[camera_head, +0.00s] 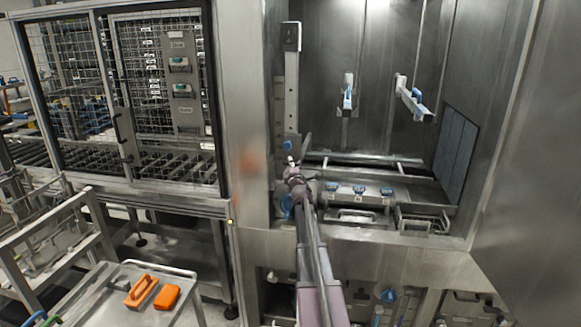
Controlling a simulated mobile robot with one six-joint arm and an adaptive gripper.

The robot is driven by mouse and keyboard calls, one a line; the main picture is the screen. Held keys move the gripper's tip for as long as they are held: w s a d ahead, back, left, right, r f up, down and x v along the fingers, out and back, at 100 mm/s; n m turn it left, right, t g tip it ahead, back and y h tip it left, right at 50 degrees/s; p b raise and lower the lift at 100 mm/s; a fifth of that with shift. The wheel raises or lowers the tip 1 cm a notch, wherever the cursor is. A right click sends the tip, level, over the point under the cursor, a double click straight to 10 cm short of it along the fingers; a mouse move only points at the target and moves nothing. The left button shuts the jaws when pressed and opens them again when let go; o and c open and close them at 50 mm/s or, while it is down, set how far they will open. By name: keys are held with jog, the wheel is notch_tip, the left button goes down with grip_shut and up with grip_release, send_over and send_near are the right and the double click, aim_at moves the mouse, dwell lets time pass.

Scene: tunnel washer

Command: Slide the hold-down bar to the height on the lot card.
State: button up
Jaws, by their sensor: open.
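My arm reaches up from the bottom centre into the open washer chamber. My gripper (293,163) is at the chamber's left side, small and seen from behind; it is open. It is just below a blue part (288,145) on the upright rail (291,95) at the left wall; I cannot tell whether they touch. A pale horizontal bar (365,157), apparently the hold-down bar, runs across low in the chamber, right of my gripper. Its left end is partly hidden by my gripper. A small grey box or holder (291,36) tops the rail; I can read no lot card.
Two blue-and-white spray arms (348,92) (411,97) hang at the back wall. A ledge with blue knobs (359,190) and metal trays (424,221) lie below the bar. A steel cart (110,302) with orange blocks (141,291) stands lower left. A mesh-windowed door (160,95) is left.

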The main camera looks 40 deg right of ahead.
jog(key=shift+r, duration=0.15)
notch_tip(320, 180, up, 19)
jog(key=p, duration=1.9)
jog(key=f+b+v, duration=0.1)
jog(key=b+v, duration=0.1)
jog(key=v, duration=1.2)
jog(key=s+a+f+m+g+y+b, duration=0.1)
jog(key=a+f+m+g+b, duration=0.5)
jog(key=a+f, duration=1.3)
jog(key=shift+s+a+f+m+g+y, duration=0.25)
jog(key=shift+a+m+g+y, duration=0.7)
jog(key=shift+m+g, duration=1.1)
jog(key=shift+w+a+m+t+h, duration=0.1)
jog(key=shift+a+m+t+h, duration=0.15)
jog(key=shift+m+t, duration=0.1)
jog(key=shift+d, duration=0.1)
